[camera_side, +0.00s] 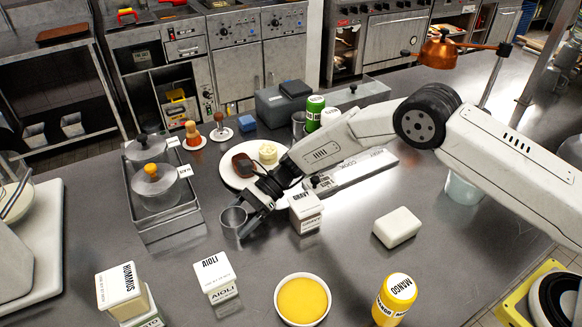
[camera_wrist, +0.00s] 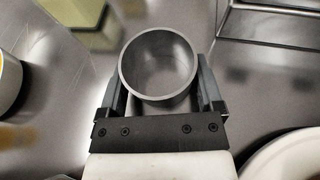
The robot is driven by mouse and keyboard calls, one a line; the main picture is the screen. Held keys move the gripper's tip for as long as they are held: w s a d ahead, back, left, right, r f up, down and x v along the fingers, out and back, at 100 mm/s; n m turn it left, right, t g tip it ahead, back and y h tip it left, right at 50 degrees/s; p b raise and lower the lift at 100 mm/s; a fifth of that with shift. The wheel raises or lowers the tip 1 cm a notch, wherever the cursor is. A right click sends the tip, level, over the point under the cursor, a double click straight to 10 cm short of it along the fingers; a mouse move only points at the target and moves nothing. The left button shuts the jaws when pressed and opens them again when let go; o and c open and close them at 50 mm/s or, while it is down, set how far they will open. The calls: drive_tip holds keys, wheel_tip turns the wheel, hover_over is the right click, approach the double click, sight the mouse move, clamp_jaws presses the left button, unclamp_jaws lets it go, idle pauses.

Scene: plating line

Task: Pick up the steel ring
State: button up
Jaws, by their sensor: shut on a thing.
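The steel ring (camera_wrist: 158,64) is a short, open grey metal cylinder. In the wrist view it sits between the two fingers of my gripper (camera_wrist: 160,88), with a finger against each side. In the side view the ring (camera_side: 232,222) is near the middle of the steel table, left of a white labelled box. My gripper (camera_side: 245,212) reaches down to it from the upper right and is shut on it. I cannot tell whether the ring's lower edge touches the table.
A metal tray with lidded pots (camera_side: 158,185) stands to the left. A white plate with food (camera_side: 238,170) is behind. Table is clear just in front of the ring.

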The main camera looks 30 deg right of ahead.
drive_tip(key=shift+r, duration=0.1)
drive_tip(key=shift+r, duration=0.8)
drive_tip(key=s+d+r, duration=0.6)
drive_tip(key=s+r, duration=0.5)
drive_tip(key=s, duration=0.1)
drive_tip(key=shift+d, duration=0.35)
drive_tip(key=shift+s+r, duration=0.1)
